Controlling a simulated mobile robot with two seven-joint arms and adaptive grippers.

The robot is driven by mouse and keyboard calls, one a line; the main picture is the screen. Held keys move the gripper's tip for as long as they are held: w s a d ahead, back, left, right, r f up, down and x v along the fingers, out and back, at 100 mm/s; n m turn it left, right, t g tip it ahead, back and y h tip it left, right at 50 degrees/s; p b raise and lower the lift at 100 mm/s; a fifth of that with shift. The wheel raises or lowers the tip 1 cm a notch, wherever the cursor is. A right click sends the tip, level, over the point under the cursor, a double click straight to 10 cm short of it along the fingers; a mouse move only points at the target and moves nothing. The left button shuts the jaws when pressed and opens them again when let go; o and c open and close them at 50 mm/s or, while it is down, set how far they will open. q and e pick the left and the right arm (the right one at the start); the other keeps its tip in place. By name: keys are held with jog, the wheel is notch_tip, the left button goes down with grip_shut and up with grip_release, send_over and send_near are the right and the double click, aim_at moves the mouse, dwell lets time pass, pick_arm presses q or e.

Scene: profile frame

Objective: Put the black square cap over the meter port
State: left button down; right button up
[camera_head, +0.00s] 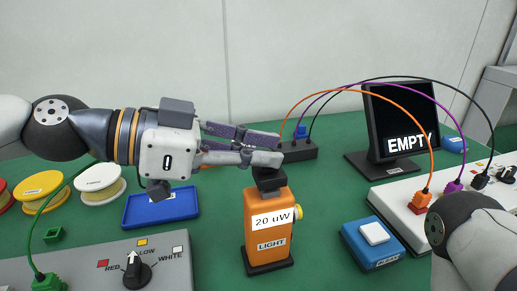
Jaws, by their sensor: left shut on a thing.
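The orange meter (267,232) stands upright on the green table in the middle, labelled "20 uW" and "LIGHT", with a yellow round part on its right side. My left gripper (268,150) reaches in from the left, just above the meter's top. It is shut on the black square cap (268,175), at its fingertips. The cap is over the dark top of the meter, where the port is hidden. I cannot tell whether the cap is seated or just above it. My right arm shows at the lower right, but its gripper is out of view.
A blue tray (161,209) lies left of the meter. A grey knob box (100,265) is at the front left. A blue box with a white button (372,240) is right. A white panel (398,203) with cables and a monitor (400,118) stand farther right. Spools (100,184) lie left.

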pick_arm(q)
jog(key=shift+f+b, duration=0.35)
jog(key=shift+f, duration=0.8)
jog(key=c, duration=1.5)
grip_release()
jog(key=shift+c, duration=0.2)
jog(key=v, duration=1.2)
